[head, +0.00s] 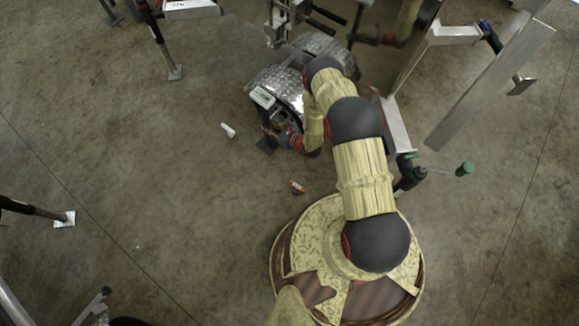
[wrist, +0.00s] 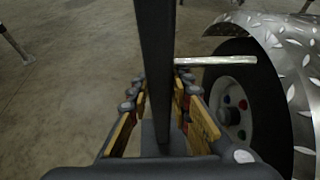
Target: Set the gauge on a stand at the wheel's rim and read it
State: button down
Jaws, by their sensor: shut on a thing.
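My gripper (wrist: 160,110) is shut on the dark upright post of the stand (wrist: 155,60), which runs up through the middle of the wrist view. The stand's flat dark base shows in the head view (head: 267,145) at floor level, left of my gripper (head: 283,138). A pale bar (wrist: 215,61) reaches from near the post toward the wheel (wrist: 240,95); I cannot tell whether its tip touches. The wheel has a black tyre and a pale hub with coloured studs. A small pale, dark-edged panel (head: 262,97) sits above the stand; I cannot make out any reading.
A tread-plate fender (wrist: 290,50) curves over the wheel, close on the right. A white bottle (head: 228,130), a red item (head: 297,187) and a green-handled item (head: 464,168) lie on the floor. Trailer legs stand around. Floor to the left is mostly clear.

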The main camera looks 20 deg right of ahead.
jog(key=s+a+f, duration=0.2)
jog(key=f, duration=0.4)
jog(key=s+a+f, duration=0.3)
jog(key=f, duration=0.4)
jog(key=w+d+f+b, duration=0.1)
jog(key=d+f+b, duration=0.7)
jog(key=d+f, duration=0.5)
jog(key=shift+d+f, duration=0.15)
jog(key=shift+d, duration=0.55)
jog(key=c, duration=2.1)
grip_release()
jog(key=shift+s+f, duration=0.2)
jog(key=shift+f, duration=0.05)
jog(key=o, duration=0.5)
jog(key=shift+c, duration=0.2)
